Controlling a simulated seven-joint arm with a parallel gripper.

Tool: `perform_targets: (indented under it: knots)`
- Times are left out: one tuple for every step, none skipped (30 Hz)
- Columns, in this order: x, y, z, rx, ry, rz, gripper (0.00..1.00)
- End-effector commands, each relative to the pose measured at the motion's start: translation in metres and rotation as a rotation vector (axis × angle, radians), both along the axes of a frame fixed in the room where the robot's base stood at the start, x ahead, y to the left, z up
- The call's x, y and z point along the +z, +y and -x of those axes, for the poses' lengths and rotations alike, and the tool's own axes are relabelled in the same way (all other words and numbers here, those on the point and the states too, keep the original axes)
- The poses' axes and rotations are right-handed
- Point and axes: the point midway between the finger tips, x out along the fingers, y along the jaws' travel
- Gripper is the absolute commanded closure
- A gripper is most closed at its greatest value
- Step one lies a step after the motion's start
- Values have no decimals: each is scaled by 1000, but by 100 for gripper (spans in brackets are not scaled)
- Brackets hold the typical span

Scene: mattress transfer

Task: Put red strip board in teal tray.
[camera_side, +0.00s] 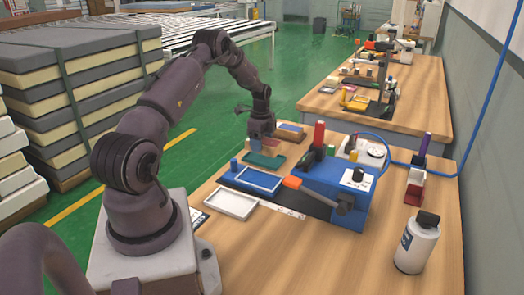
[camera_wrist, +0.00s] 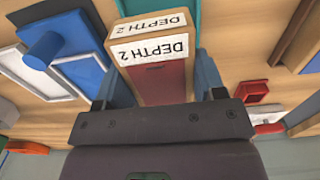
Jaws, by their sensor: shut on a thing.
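My gripper (camera_side: 262,132) is over the far left part of the near table. In the wrist view its two fingers (camera_wrist: 160,85) are shut on the red strip board (camera_wrist: 163,84), a wooden block with a dark red face and white "DEPTH 2" labels. In the side view the board's reddish part (camera_side: 264,145) shows just below the gripper. The teal tray (camera_side: 264,160) lies close below and in front of it; whether the board touches it is unclear. A teal surface (camera_wrist: 186,20) shows beyond the board in the wrist view.
A wooden block with a blue top (camera_side: 291,132) is to the right of my gripper. A blue machine (camera_side: 325,190) with an orange-tipped lever stands to the right.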

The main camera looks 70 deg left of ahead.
Motion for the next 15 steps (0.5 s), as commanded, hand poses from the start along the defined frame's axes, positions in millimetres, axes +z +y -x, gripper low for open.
perform_targets:
  knots:
    - [-2, 1, -1, 0, 0, 0, 67]
    - [-3, 2, -2, 0, 0, 0, 67]
    - [-4, 3, -2, 0, 0, 0, 67]
    - [-6, 3, -3, 0, 0, 0, 67]
    - [-8, 4, -4, -1, 1, 1, 67]
    - [-12, 5, -4, -1, 2, 2, 67]
    - [-17, 4, -4, -1, 1, 3, 67]
    - [-22, 4, -4, -1, 1, 3, 67]
    - [-28, 4, -4, -1, 1, 3, 67]
    - [-32, 4, -4, -1, 1, 3, 67]
    - [-35, 4, -4, -1, 1, 3, 67]
    - [-37, 4, -4, -1, 0, 1, 67]
    - [-38, 4, -4, -1, -1, 1, 67]
    - [-38, 5, -5, -1, -1, 0, 67]
    - [-38, 5, -5, -1, -1, -1, 67]
